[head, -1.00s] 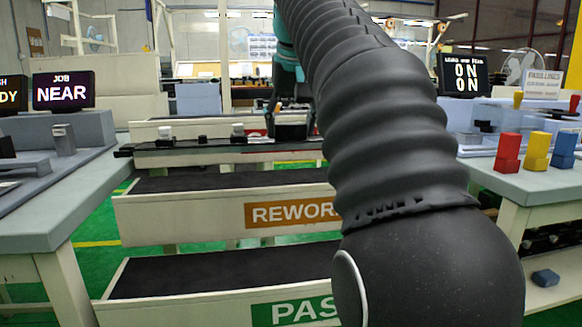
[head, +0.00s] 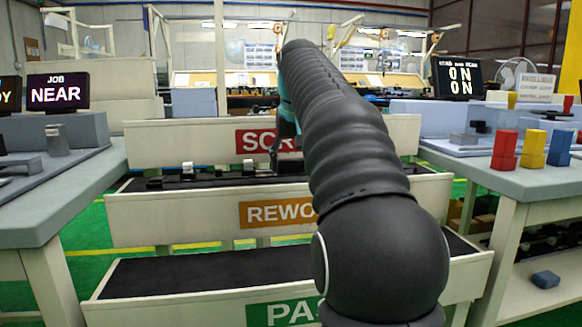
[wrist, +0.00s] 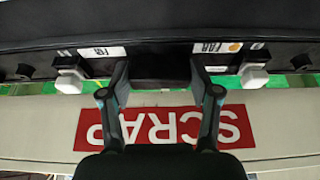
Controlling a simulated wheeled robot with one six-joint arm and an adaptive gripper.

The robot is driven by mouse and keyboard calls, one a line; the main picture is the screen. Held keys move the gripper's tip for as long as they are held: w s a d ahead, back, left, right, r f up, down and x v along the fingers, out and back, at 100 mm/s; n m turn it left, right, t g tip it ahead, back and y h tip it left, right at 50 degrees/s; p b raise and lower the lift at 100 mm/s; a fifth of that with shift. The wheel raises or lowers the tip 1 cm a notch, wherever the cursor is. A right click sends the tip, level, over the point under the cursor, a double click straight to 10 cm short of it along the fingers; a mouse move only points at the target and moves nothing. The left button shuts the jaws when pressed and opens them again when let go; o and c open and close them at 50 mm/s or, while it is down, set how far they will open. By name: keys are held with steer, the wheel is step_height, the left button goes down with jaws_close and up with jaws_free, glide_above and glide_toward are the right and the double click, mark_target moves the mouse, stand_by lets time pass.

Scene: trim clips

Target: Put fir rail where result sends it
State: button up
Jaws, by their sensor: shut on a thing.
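A long dark rail (head: 218,181) with white clips shows in the head view, low over the dark bed behind the REWORK board (head: 165,213) and in front of the SCRAP board (head: 190,145). I cannot tell whether it touches the bed. My gripper (wrist: 160,75) is shut on the rail at its middle; in the head view my arm partly hides it. In the wrist view the rail (wrist: 160,35) spans the top, with a white clip (wrist: 68,80) and another (wrist: 253,76) either side of my fingers. Its small labels are inverted. The PASS tray (head: 190,275) looks empty.
A screen (head: 57,92) reads JOB NEAR; another (head: 461,76) shows ON twice. Grey benches flank the trays on the left (head: 50,185) and right (head: 510,183). Red (head: 505,150), yellow (head: 533,148) and blue (head: 560,147) blocks stand on the right bench.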

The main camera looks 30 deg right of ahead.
steer(key=shift+f, duration=0.1)
steer(key=o, duration=1.4)
steer(key=p+v, duration=0.4)
steer(key=v, duration=0.8)
steer(key=shift+p, duration=0.3)
steer(key=shift+a, duration=0.1)
steer(key=s+a+f+n, duration=0.1)
steer(key=s+a+f, duration=0.4)
steer(key=s+f, duration=0.3)
steer(key=s+a+f+n, duration=0.1)
steer(key=s+a+f, duration=0.4)
steer(key=f, duration=0.8)
steer(key=s+a+f+n+t+y, duration=0.1)
steer(key=s+a+f, duration=0.4)
steer(key=s+f, duration=0.5)
steer(key=shift+s+a+f, duration=0.1)
steer(key=shift+s+f, duration=0.25)
steer(key=shift+f, duration=0.5)
